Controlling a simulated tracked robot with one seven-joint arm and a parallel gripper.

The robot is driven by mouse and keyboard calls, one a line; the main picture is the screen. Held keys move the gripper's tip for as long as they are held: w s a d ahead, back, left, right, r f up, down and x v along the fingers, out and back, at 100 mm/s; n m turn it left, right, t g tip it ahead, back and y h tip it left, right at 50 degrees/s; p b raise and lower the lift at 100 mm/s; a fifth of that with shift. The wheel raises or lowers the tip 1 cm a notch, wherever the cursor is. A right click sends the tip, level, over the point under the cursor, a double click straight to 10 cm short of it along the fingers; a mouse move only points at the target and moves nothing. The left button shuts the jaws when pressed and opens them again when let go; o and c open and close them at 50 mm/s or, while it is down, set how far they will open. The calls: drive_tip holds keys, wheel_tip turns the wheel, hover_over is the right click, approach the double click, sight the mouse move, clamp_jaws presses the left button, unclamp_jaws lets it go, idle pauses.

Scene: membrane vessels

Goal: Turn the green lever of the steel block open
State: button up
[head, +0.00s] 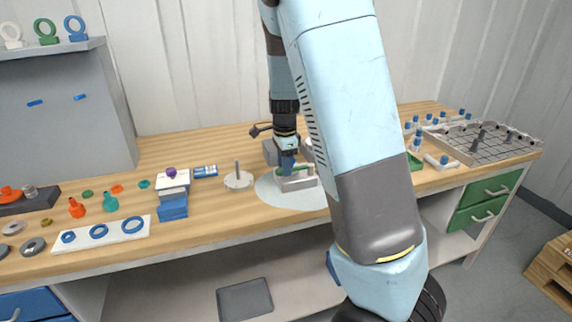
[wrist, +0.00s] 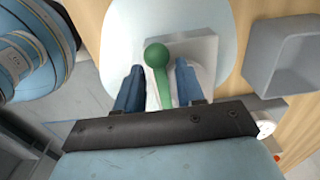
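The green lever (wrist: 160,72) has a round ball knob at its upper end in the wrist view. It stands out over the pale steel block (wrist: 203,50), which rests on a light round mat (wrist: 125,22). My gripper (wrist: 158,73) is open, with one blue finger on each side of the lever and a visible gap to it on both sides. I cannot tell how deep the fingers reach along the lever. In the head view my gripper (head: 288,166) points down at the block (head: 296,183), and only a sliver of green shows there.
A grey open box (wrist: 285,55) lies right of the block in the wrist view. In the head view a disc with a peg (head: 238,180) and a blue box (head: 173,207) stand to the left. A wire tray (head: 482,145) is far right. My arm hides part of the bench.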

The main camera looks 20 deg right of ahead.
clamp_jaws()
